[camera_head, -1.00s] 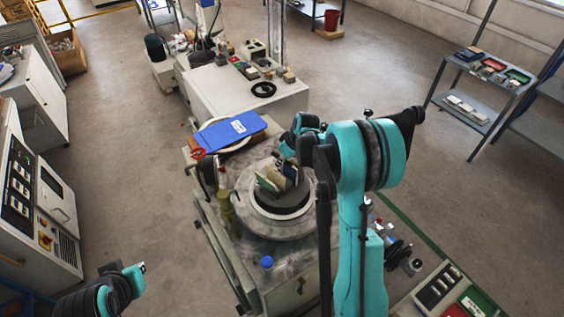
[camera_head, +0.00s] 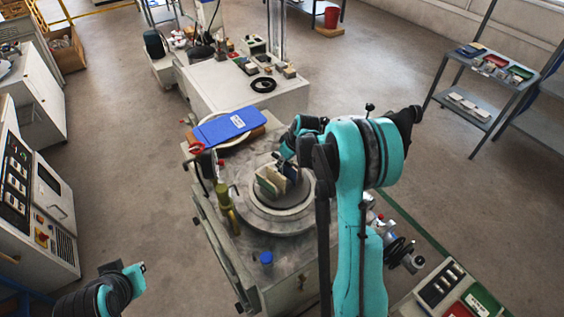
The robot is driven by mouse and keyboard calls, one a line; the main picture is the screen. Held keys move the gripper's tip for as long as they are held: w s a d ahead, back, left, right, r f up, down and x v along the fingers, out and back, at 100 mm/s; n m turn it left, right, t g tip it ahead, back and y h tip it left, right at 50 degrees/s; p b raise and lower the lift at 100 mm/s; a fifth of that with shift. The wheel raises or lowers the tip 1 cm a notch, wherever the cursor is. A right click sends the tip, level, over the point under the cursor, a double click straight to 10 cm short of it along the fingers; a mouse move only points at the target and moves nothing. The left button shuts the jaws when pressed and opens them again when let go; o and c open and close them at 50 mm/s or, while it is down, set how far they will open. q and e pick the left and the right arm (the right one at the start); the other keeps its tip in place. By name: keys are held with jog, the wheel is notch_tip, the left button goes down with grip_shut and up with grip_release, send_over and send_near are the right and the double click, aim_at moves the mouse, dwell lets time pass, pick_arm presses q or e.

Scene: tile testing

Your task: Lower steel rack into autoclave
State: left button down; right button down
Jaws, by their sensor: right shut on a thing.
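The autoclave (camera_head: 247,208) is a round, grey metal vessel with a raised rim, set in the bench top and open at the top. The steel rack (camera_head: 270,184), carrying pale and greenish tiles, is over its mouth, towards the back. My right gripper (camera_head: 284,165) reaches in from the right and is shut on the rack from behind and above. The fingertips are small and partly hidden, and I cannot tell how deep the rack's base sits.
A blue lid-like piece (camera_head: 228,126) lies behind the autoclave. A yellow-green bottle (camera_head: 226,207) stands at its left and a blue-capped item (camera_head: 265,258) in front. A white bench (camera_head: 222,88) with small items stands behind. The floor at left is clear.

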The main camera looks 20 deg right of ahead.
jog(key=shift+f+b, duration=3.95)
jog(key=shift+f, duration=1.05)
notch_tip(320, 180, down, 10)
jog(key=b, duration=0.6)
jog(key=shift+r, duration=0.15)
jog(key=shift+f, duration=0.75)
jog(key=c, duration=1.5)
grip_release()
jog(key=shift+o, duration=0.2)
